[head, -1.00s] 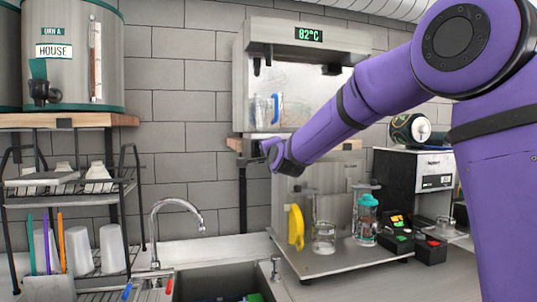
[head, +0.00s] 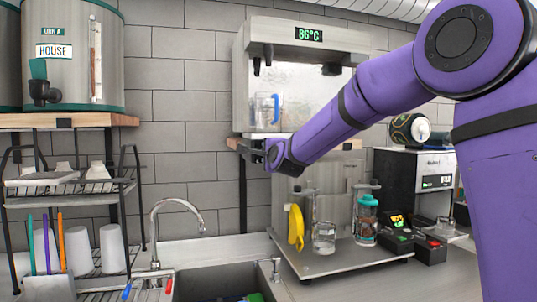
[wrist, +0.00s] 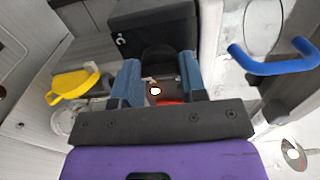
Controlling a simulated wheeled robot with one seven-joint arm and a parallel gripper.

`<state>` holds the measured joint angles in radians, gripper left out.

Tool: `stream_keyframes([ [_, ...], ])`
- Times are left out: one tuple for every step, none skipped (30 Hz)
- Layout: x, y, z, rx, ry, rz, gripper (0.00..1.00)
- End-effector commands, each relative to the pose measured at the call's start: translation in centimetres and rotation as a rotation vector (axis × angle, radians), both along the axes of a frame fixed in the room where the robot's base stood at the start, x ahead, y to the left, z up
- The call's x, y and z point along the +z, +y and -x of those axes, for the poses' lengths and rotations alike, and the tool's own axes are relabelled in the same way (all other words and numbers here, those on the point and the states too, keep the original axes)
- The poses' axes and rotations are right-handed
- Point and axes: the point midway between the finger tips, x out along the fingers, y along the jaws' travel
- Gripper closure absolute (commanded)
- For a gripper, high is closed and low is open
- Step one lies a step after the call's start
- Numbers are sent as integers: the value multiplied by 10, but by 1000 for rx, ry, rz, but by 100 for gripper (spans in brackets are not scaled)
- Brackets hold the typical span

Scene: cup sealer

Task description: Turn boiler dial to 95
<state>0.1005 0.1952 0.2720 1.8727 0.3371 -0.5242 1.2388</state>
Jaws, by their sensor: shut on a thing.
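The boiler (head: 345,42) is a steel box on the tiled wall. Its green display (head: 308,34) reads 86°C. My gripper (head: 250,150) is at the boiler's lower left edge, in front of the wooden shelf, and looks turned on its side. In the wrist view, my gripper (wrist: 157,88) has its two blue fingers apart around something dark, and it is shut on the boiler dial. The dial is mostly hidden by the fingers in both views, so its marks cannot be read.
A blue-handled jug (head: 274,107) stands in the boiler's bay. Below are a yellow-handled pitcher (head: 296,226), a teal-lidded bottle (head: 366,222) and a black grinder-like box (head: 400,172). A faucet (head: 155,230) and a sink are at front left.

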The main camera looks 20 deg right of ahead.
Motion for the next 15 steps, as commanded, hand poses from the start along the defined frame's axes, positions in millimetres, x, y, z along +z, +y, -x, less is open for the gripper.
stream_keyframes([
  [-3, 0, 0, 1, 7, -1, 85],
  [-3, 0, 0, 1, 7, -1, 85],
  [-3, 0, 0, 1, 7, -1, 85],
  [-3, 0, 0, 1, 7, -1, 85],
  [-3, 0, 0, 1, 8, -1, 59],
  [-3, 0, 0, 1, 7, -1, 50],
  [-3, 0, 0, 1, 7, -1, 43],
  [-3, 0, 0, 1, 6, 0, 36],
  [-2, 0, 0, 1, 5, 0, 36],
  [-2, 0, 0, 0, 5, 0, 36],
  [-2, 0, 0, 0, 4, 0, 36],
  [-2, 0, 0, 0, 4, 0, 36],
  [-2, 0, 0, 0, 4, 0, 36],
  [-1, 0, 0, 0, 3, 0, 36],
  [-1, 0, 0, 0, 3, 0, 36],
])
